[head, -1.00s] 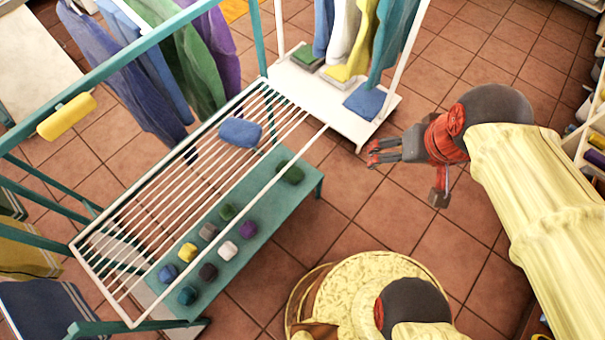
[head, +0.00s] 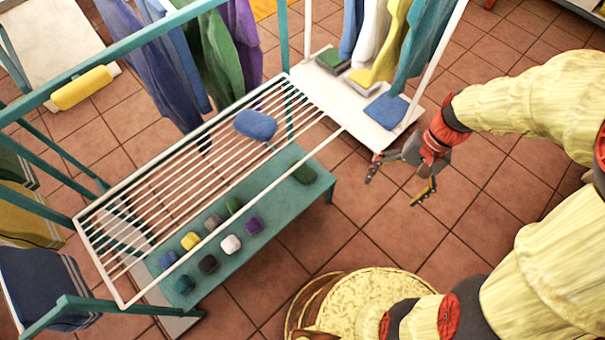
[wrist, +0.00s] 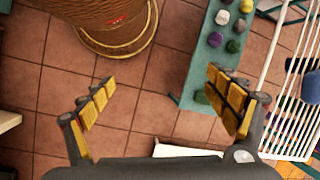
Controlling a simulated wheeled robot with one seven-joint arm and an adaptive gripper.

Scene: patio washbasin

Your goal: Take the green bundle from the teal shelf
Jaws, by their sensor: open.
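The teal shelf (head: 285,218) is a low bench under the white slatted rack. A dark green bundle (head: 305,174) lies near its right end, apart from the others. A smaller green bundle (head: 234,205) sits among several coloured bundles farther left. My gripper (head: 398,185) is open and empty, over the floor to the right of the shelf, pointing downward. In the wrist view the shelf (wrist: 203,65) shows at upper right, and the dark green bundle (wrist: 201,97) is beside the right finger, which partly hides it. My open gripper (wrist: 160,78) has tiled floor between its fingers.
The white slatted rack (head: 200,190) overhangs part of the shelf, with a blue bundle (head: 255,125) on it. A white stand (head: 365,125) with hanging garments is behind my gripper. A round yellow-topped basket (head: 340,300) stands in front. Tiled floor between is clear.

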